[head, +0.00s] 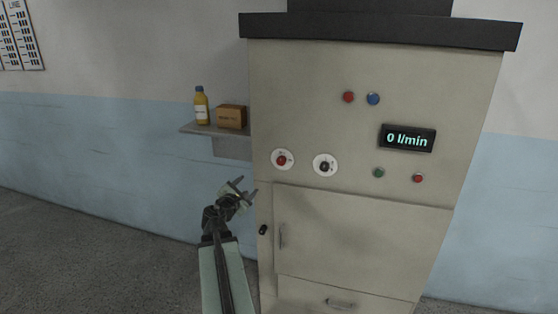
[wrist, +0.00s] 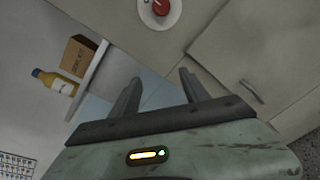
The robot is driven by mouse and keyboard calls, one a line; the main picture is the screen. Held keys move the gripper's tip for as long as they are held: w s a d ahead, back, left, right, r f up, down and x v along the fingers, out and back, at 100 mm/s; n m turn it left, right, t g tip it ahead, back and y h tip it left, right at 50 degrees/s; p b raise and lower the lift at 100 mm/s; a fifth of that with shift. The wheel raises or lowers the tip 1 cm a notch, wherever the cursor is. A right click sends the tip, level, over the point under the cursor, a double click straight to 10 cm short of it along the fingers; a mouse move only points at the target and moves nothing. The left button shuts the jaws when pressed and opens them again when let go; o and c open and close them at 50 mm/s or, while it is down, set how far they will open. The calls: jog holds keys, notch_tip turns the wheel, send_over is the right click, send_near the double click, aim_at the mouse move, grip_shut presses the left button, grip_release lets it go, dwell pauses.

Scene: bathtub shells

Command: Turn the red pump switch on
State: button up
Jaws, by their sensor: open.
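The red pump switch (head: 282,160) is a red knob on a round white plate, on the left of the beige cabinet's front. It also shows at the top of the wrist view (wrist: 160,7), cut by the frame edge. A black knob (head: 325,166) on a similar white plate sits to its right. My gripper (head: 246,186) is open and empty, below and left of the red switch in the head view, apart from it. In the wrist view its two fingers (wrist: 160,84) point up toward the switch with a gap between them. The display (head: 408,138) reads 0 l/min.
The beige cabinet (head: 300,80) has a red button (head: 348,97), a blue button (head: 373,99) and a door (head: 360,238) below the switches. A wall shelf (head: 190,129) at left holds a yellow bottle (head: 201,108) and a brown box (head: 231,117). Open floor lies at left.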

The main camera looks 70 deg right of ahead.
aim_at(281, 162)
jog(key=s+d+r+n+h, duration=0.2)
jog(key=s+d+r+n, duration=0.35)
jog(key=s, duration=0.35)
jog(key=shift+m, duration=0.25)
jog(key=d, duration=0.5)
jog(key=w+d+f, duration=0.1)
jog(key=d, duration=0.2)
grip_shut()
